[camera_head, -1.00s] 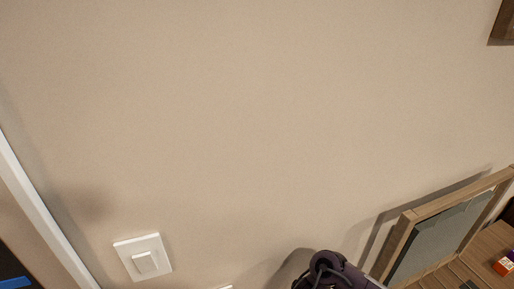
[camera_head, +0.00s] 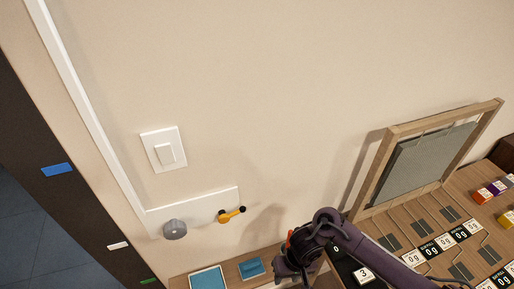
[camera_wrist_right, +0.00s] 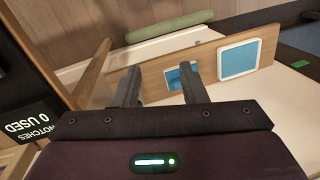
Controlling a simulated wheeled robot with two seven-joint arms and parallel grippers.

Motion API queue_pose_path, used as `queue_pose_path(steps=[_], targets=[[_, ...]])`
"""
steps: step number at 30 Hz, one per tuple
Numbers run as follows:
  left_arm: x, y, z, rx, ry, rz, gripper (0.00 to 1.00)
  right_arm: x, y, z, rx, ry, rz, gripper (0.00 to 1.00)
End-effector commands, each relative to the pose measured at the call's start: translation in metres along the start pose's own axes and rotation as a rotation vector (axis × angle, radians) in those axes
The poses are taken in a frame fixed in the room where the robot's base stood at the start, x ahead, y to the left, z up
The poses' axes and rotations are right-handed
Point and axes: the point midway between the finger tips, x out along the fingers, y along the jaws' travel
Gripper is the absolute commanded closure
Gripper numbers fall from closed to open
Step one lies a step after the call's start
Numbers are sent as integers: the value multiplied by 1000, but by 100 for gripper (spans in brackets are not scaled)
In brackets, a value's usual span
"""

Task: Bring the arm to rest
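My right arm (camera_head: 385,258), dark purple, comes in from the lower right in the head view and bends down near the wall. Its right gripper (camera_wrist_right: 160,88) shows in the wrist view with two dark fingers spread apart and nothing held between them. Beyond the fingers is a wooden panel (camera_wrist_right: 152,82) with a small blue piece (camera_wrist_right: 180,76) and a larger blue square in a white frame (camera_wrist_right: 238,60). I cannot tell the gap from fingertips to panel. My left gripper is in neither view.
A wooden frame with a grey panel (camera_head: 432,158) stands on the table at right, near labelled tiles (camera_head: 433,249) and small coloured boxes (camera_head: 490,190).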

Motion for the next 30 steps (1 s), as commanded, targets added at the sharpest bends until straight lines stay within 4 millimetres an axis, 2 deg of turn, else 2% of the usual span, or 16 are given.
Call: queue_pose_path(steps=[1, 5, 8, 11, 14, 15, 17, 18, 20, 21, 25, 27, 30], targets=[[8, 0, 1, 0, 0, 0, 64, 17, -3, 2, 6, -4, -32, 62], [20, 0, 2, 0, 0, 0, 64, 53, -10, 1, 13, 10, -116, 62], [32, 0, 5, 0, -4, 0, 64, 88, -11, 1, 24, 36, -181, 62], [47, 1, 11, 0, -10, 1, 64, 135, -5, 6, 43, 79, -238, 62], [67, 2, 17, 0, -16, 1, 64, 200, 15, 24, 69, 142, -262, 62], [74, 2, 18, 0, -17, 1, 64, 226, 26, 35, 78, 169, -254, 62], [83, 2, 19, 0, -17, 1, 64, 262, 44, 56, 84, 203, -225, 62], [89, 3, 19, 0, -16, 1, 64, 283, 57, 73, 85, 218, -196, 62], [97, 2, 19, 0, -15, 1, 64, 313, 76, 102, 82, 229, -146, 62], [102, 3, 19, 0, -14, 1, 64, 331, 87, 124, 77, 229, -110, 62], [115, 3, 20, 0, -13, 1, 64, 375, 120, 196, 47, 204, 12, 62], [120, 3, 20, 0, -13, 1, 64, 390, 133, 232, 25, 179, 69, 62], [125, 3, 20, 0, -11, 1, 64, 403, 146, 272, -4, 145, 129, 62]])
